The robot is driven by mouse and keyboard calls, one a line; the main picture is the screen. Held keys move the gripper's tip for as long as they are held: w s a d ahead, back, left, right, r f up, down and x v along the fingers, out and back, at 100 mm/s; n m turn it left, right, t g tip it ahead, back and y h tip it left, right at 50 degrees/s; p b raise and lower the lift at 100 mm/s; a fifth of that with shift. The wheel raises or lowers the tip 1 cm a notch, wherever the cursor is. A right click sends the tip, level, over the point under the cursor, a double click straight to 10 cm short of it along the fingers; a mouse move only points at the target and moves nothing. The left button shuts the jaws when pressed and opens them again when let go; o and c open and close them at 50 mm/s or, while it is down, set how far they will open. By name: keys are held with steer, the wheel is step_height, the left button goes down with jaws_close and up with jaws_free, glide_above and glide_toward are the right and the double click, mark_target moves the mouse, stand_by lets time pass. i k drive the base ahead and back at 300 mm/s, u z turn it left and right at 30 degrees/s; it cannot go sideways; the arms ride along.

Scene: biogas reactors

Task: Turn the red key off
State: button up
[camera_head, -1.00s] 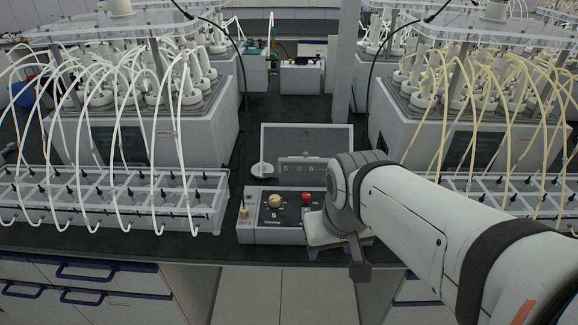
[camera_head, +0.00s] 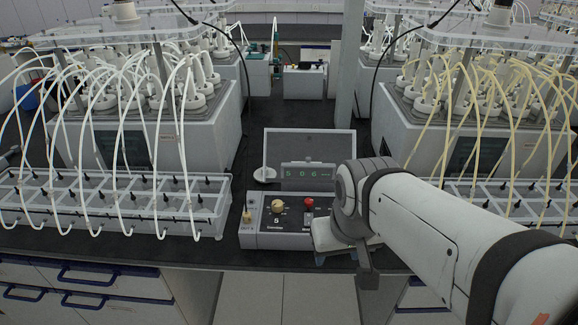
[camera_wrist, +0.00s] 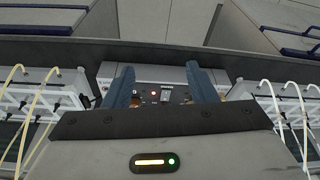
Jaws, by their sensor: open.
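The red key (camera_head: 309,203) is a small red knob on top of the grey control box (camera_head: 262,240), right of a cream dial (camera_head: 278,206). In the head view my gripper (camera_head: 338,236) is at the right end of the box, partly hidden by my wrist. In the wrist view my gripper (camera_wrist: 160,80) has its two blue fingers apart with nothing held between them. The control box (camera_wrist: 160,74) shows beyond and between the fingers, with a small red spot and a pale switch on its panel. I cannot tell the red key in that view.
A display reading 506 (camera_head: 308,171) stands behind the box. White racks with tubes (camera_head: 110,205) flank it on the left, and another rack (camera_head: 500,200) is on the right behind my arm. The bench's front edge is close to the box.

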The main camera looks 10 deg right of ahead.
mark_target(308, 201)
steer(key=k, duration=1.25)
steer(key=u, duration=0.25)
steer(key=i, duration=1.95)
steer(key=z, duration=0.55)
steer(key=k, duration=0.9)
steer(key=z, duration=0.1)
steer(key=i, duration=0.9)
